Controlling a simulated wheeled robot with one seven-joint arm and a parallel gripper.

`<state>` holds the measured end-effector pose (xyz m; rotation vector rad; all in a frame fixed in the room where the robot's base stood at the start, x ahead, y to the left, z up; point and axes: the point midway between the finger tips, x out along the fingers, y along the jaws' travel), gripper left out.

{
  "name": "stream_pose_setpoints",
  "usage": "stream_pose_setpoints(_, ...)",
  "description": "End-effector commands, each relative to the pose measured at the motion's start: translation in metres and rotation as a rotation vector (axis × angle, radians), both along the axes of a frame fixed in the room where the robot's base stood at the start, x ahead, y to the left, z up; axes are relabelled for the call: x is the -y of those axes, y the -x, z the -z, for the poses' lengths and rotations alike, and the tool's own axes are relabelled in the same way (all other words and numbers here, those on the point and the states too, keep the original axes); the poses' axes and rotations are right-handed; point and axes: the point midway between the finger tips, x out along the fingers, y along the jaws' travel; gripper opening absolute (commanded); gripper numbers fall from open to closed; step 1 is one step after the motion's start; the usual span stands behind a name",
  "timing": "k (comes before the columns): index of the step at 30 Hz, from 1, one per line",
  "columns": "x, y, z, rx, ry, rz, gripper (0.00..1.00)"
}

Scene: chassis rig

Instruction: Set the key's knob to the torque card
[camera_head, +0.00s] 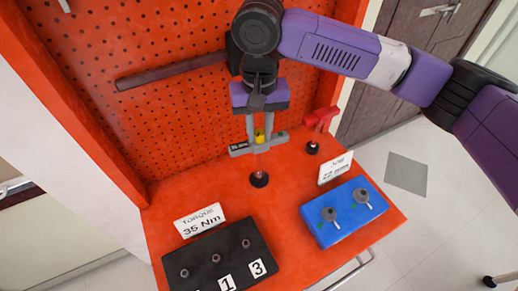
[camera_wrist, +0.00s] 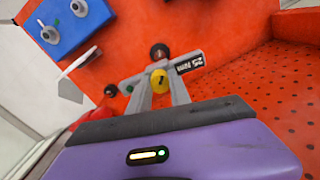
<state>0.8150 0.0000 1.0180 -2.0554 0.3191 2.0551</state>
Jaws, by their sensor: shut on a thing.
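The key (camera_head: 240,149) is a grey bar with a yellow knob (camera_head: 260,136) at its middle. It sits above a black round foot (camera_head: 258,180) on the orange bench. The key's small black label (camera_wrist: 190,64) seems to read 25 Nm, but it is small and tilted. The torque card (camera_head: 200,220) is white and reads 35 Nm. My gripper (camera_head: 259,131) points down with its two fingers around the yellow knob, shut on it. In the wrist view the knob (camera_wrist: 159,79) shows a dark mark between the fingers.
A black block (camera_head: 215,258) with several bolts and number tags is at the front left. A blue block (camera_head: 345,210) with two grey pieces and a white 22 mm card (camera_head: 335,167) are at the right. A red tool (camera_head: 321,118) stands close right of the key. A perforated orange wall rises behind.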

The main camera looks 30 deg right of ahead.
Motion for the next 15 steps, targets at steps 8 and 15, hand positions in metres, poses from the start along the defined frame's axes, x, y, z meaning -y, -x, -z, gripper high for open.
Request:
stream_pose_setpoints(8,0.0001,0.0001,-0.0009,-0.001,0.001,0.041,0.01)
stream_pose_setpoints(15,0.0000,0.0002,-0.0006,-0.001,0.000,0.075,0.01)
